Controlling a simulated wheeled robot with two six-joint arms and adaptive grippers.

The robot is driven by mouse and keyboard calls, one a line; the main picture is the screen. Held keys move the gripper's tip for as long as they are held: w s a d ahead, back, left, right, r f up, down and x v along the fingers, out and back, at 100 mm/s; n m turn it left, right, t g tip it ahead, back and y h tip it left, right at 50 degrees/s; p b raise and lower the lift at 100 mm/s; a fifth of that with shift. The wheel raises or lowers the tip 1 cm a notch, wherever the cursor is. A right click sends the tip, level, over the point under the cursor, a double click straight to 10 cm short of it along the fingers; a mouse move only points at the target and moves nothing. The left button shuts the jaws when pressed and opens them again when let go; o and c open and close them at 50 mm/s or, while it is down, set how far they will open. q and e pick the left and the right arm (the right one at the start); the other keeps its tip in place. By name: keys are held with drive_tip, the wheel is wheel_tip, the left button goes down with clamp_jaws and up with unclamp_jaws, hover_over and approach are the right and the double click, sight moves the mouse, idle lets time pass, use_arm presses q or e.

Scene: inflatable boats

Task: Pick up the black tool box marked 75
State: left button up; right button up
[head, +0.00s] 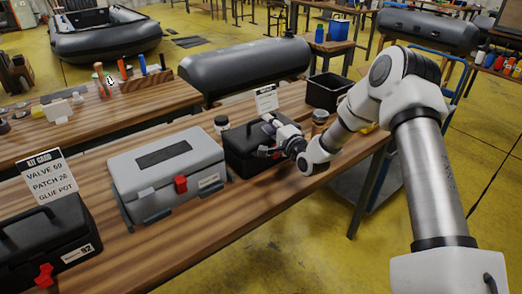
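A black tool box (240,147) stands on the wooden workbench (225,212), right of the grey tool box. Its number label does not show, so I cannot read a 75 on it. My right gripper (271,128) is at the right part of this box, over its lid and front, close to the handle. I cannot tell whether the fingers touch it or are closed on it. Another black tool box (30,245) is at the bench's left end, with red latches and a label that seems to read 82 or 92. My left gripper is out of view.
The grey tool box (170,170) with a red latch stands between the black boxes. A small jar (221,124), a white card (266,98), a dark open bin (327,92) and a brown jar (319,120) stand near the right box. The front bench strip is clear.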

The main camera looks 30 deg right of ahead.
drive_tip(key=w, duration=0.4)
drive_tip(key=shift+s+r, duration=0.1)
clamp_jaws()
drive_tip(key=shift+r, duration=0.1)
